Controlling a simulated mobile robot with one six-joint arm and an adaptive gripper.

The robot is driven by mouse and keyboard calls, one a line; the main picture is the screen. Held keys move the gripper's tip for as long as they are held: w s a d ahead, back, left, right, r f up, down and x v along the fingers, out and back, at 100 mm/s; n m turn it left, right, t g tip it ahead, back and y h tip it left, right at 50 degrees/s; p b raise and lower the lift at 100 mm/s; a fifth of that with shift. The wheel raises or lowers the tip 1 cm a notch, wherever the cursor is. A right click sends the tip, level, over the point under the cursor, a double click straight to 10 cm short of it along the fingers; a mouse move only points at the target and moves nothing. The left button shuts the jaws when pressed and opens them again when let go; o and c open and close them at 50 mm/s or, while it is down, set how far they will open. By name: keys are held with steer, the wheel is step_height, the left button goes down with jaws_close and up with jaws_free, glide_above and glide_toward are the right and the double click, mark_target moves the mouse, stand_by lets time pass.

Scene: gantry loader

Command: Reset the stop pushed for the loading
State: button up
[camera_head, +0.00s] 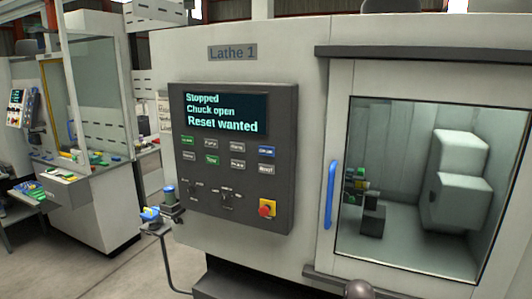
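The grey machine labelled "Lathe 1" (232,53) fills the middle and right. Its dark control panel (238,230) has a screen (240,112) reading "Stopped", "Chuck open", "Reset wanted". A red stop button on a yellow plate (267,208) sits at the panel's lower right; I cannot tell whether it is pushed in. Above it is a white button that seems to read "RESET" (266,169), below a blue button (266,152). Other white and green buttons and small dark switches (227,195) are to the left. My gripper is not in view.
The lathe door (343,80) with a blue handle (331,195) appears closed, right of the panel. Another machine (105,160) stands far left. Bare floor shows between them.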

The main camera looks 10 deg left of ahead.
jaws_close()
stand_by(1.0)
